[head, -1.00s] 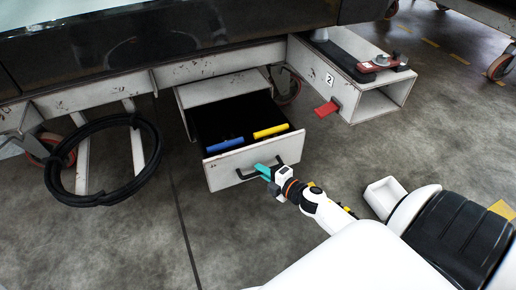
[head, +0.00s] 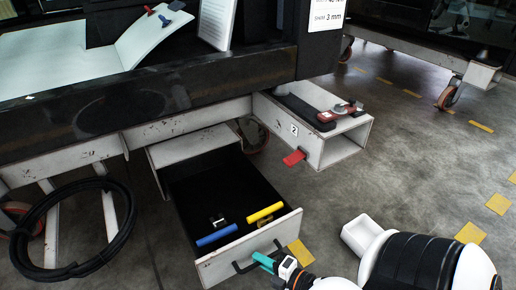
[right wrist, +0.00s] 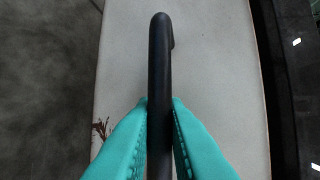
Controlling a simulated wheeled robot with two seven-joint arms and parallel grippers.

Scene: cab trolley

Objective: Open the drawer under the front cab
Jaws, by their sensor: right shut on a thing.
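The drawer (head: 198,270) under the front cab is pulled well out of its white housing (head: 192,147). Its dark inside holds a blue-handled thing (head: 216,235), a yellow-handled thing (head: 265,212) and a small pale item. My right gripper (head: 264,261), with teal fingers, is shut on the drawer's black bar handle (head: 241,268). In the right wrist view the handle (right wrist: 159,75) runs between the two teal fingers (right wrist: 160,130), in front of the pale drawer face. My left gripper is not in view.
A white box beam marked 2 (head: 333,151) with a red tab (head: 293,157) stands right of the drawer. A coiled black hose (head: 120,235) hangs at the left. Trolley wheels (head: 447,97) stand at the back right. Floor right of the drawer is largely clear.

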